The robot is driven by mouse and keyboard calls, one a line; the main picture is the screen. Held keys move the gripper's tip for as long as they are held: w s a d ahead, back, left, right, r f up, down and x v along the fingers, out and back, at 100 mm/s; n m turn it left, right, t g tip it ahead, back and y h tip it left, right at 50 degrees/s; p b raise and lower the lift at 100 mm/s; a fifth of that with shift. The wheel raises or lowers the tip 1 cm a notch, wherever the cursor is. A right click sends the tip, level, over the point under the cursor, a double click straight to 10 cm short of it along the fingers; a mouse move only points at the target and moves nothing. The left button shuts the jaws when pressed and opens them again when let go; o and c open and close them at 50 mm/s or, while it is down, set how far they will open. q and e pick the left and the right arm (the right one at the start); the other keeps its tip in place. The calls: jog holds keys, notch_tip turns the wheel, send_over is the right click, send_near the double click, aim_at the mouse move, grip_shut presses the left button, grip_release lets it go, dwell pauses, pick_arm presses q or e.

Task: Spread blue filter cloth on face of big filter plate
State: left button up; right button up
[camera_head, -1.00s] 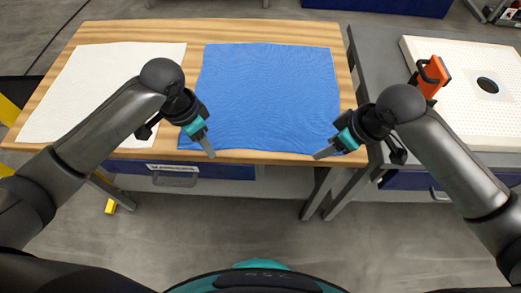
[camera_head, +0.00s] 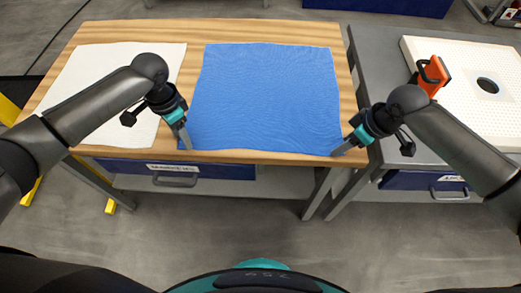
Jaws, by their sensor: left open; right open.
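The blue filter cloth (camera_head: 265,95) lies flat on the wooden bench top. My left gripper (camera_head: 187,146) is open at the cloth's near left corner, its fingertips over or at that corner. My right gripper (camera_head: 337,153) is open at the near right corner, close to the bench's front edge. I cannot tell whether either fingertip touches the cloth. The big filter plate (camera_head: 470,70) is white with small holes over its face and a round dark hole. It lies on the grey table to the right, with an orange and black handle (camera_head: 432,75) at its left edge.
A white cloth (camera_head: 85,85) lies on the left of the wooden bench (camera_head: 265,32). The grey table (camera_head: 375,60) stands right of the bench. Drawers (camera_head: 180,170) sit under the bench front. A strip of bare wood runs between the two cloths.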

pick_arm(q)
jog(key=shift+f, duration=0.4)
pick_arm(e)
jog(key=shift+f, duration=0.35)
pick_arm(q)
jog(key=shift+f, duration=0.1)
pick_arm(e)
jog(key=shift+f, duration=0.2)
pick_arm(q)
jog(key=shift+c, duration=0.5)
pick_arm(e)
jog(key=shift+c, duration=0.5)
pick_arm(q)
grip_shut()
pick_arm(e)
jog(key=shift+s, duration=0.1)
grip_shut()
pick_arm(q)
jog(key=shift+a, duration=0.1)
pick_arm(e)
jog(key=shift+d+f, duration=0.1)
pick_arm(q)
jog(key=shift+r, duration=0.2)
pick_arm(e)
jog(key=shift+r, duration=0.2)
